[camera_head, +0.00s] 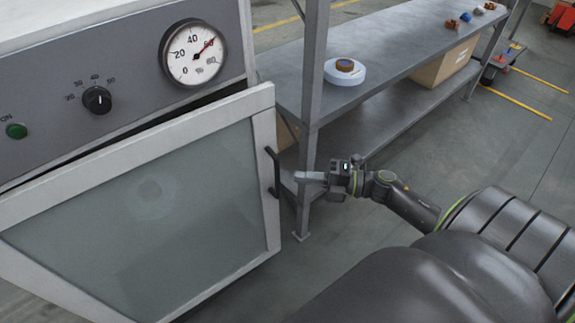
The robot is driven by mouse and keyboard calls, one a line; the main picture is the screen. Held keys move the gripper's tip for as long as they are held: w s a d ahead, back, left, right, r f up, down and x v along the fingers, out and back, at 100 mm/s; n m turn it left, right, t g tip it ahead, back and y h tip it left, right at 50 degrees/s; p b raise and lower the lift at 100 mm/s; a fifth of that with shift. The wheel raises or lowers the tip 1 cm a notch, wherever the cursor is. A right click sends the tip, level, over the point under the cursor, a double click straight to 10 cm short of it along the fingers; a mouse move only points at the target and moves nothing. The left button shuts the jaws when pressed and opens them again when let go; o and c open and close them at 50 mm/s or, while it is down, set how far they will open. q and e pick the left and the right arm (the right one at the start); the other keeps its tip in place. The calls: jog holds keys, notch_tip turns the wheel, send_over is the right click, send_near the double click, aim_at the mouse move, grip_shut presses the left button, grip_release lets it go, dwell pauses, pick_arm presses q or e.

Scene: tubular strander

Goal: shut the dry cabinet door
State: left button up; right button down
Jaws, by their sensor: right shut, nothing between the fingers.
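The dry cabinet (120,60) stands at the left, with a grey control panel on top. Its door (262,130) has a pale frame and a cloudy glass pane, with a dark upright handle (273,172) at its right edge. A dark gap shows between the door's top edge and the panel, so the door stands ajar. My right gripper (300,177) is shut and empty, its fingers pointing left at the handle from just right of it. They look apart from the handle, though the depth is hard to tell. My left gripper is not in view.
A grey metal shelf bench (400,55) stands right behind the gripper, its front post (313,90) close to the fingers. It bears a white round dish (345,76) and several small parts; a cardboard box (444,65) is below. Open floor lies at the right.

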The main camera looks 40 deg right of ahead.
aim_at(271, 165)
jog(key=w, duration=0.1)
jog(key=w+a, duration=0.1)
jog(key=w, duration=0.3)
jog(key=shift+w+a, duration=0.2)
jog(key=shift+a, duration=0.1)
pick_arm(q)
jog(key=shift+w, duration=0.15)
pick_arm(e)
jog(key=shift+w, duration=0.1)
